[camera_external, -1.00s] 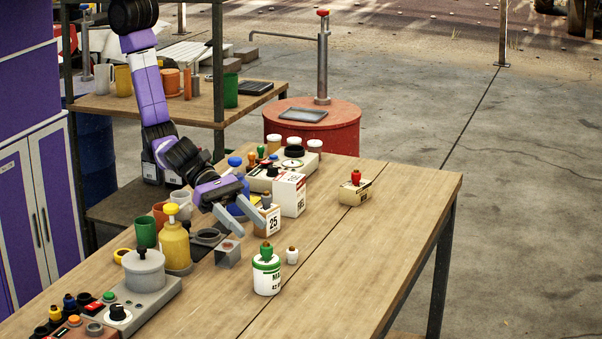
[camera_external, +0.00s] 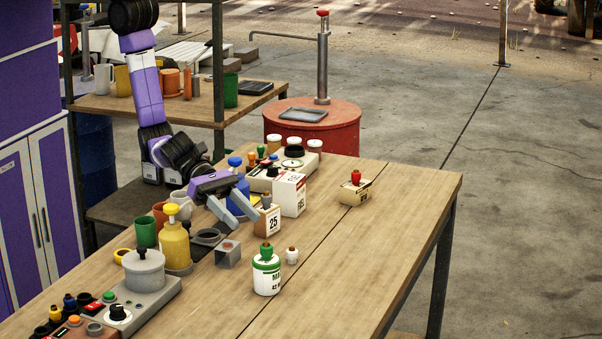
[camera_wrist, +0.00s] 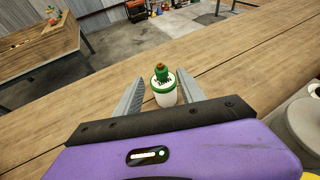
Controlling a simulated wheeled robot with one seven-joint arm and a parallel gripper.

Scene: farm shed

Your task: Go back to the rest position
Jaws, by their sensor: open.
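My gripper (camera_external: 238,213) is open and empty above the wooden table, at the end of my purple and black arm. It is beside the small box marked 25 (camera_external: 266,221) and above the small grey metal block (camera_external: 228,254). In the wrist view the two grey fingers (camera_wrist: 158,98) stand wide apart. A white jar with a green lid and green knob (camera_wrist: 163,88) shows beyond and between them, apart from the fingers. In the external view the same white jar (camera_external: 267,276) stands upright on the table, to the lower right of my gripper.
A yellow pump bottle (camera_external: 175,245) and a blue container (camera_external: 238,195) stand close to my gripper. A white carton (camera_external: 289,194) is behind the 25 box. A grey pot on a base (camera_external: 144,270) is front left. The table's right side (camera_external: 400,220) is mostly clear.

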